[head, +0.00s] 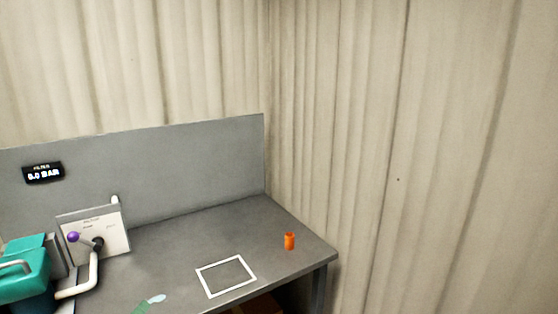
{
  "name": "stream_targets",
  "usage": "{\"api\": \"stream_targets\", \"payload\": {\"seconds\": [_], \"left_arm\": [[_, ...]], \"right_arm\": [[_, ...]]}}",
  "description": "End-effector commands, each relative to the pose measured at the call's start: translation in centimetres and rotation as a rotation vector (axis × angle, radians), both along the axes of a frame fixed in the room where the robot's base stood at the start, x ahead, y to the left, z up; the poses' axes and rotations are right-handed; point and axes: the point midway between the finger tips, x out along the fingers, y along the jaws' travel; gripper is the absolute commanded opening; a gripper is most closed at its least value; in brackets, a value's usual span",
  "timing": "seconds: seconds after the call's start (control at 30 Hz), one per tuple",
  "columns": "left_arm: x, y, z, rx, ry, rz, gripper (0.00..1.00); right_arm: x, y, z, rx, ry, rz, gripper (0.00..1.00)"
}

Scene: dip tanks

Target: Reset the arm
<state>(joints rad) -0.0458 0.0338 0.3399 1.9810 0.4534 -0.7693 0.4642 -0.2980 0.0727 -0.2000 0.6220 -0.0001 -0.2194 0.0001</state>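Neither of my grippers nor my arms show in the head view. A grey bench (180,254) with a raised back panel (190,165) fills the lower left of the view. On it stands a pale panel (112,232) with a purple-knobbed lever (74,237).
A white square outline (203,281) marks the bench top. A teal tank or box (24,283) with a white pipe (92,275) is at far left. A small display (43,173) hangs on the back panel. Pale corrugated walls (420,150) close off the back and right.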

Motion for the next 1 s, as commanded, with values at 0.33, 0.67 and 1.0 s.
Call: {"api": "stream_targets", "payload": {"seconds": [0.33,0.67,1.0], "left_arm": [[-16.3,-10.6,-9.8,0.494,0.536,-0.475,0.57],[-26.6,-13.2,-11.5,0.675,0.773,-0.724,0.57],[-28.7,-13.9,-17.1,0.716,0.863,-0.811,0.57]], "right_arm": [[-0.3,-0.6,0.0,-0.006,0.005,0.002,0.36],[-0.4,-0.9,0.0,-0.011,0.006,0.003,0.36],[-0.4,-0.8,-1.1,-0.010,0.006,0.003,0.36]]}}
